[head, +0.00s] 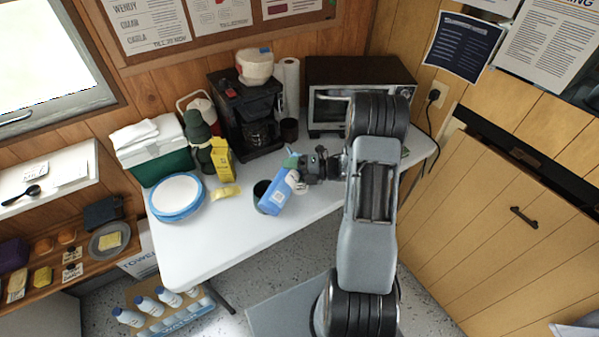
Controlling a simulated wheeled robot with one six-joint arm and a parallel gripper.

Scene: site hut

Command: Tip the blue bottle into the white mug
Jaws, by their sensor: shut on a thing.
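The blue bottle (277,198) has a pale label and a grey-green upper end, and it leans in the picture with its lower end to the left. My gripper (304,169) comes in from the right and is shut on the bottle near its upper part, above the white table. A small white rounded thing (301,188) shows just right of the bottle and below my gripper. It may be the white mug, but most of it is hidden. A dark mug (260,189) stands just left of the bottle, partly covered by it. I cannot tell whether anything flows from the bottle.
On the table (196,255) are blue and white plates (177,193), a yellow carton (221,160), a green cooler (158,164), a coffee maker (243,108), another dark mug (289,130) and a toaster oven (330,110). The table's front left is clear.

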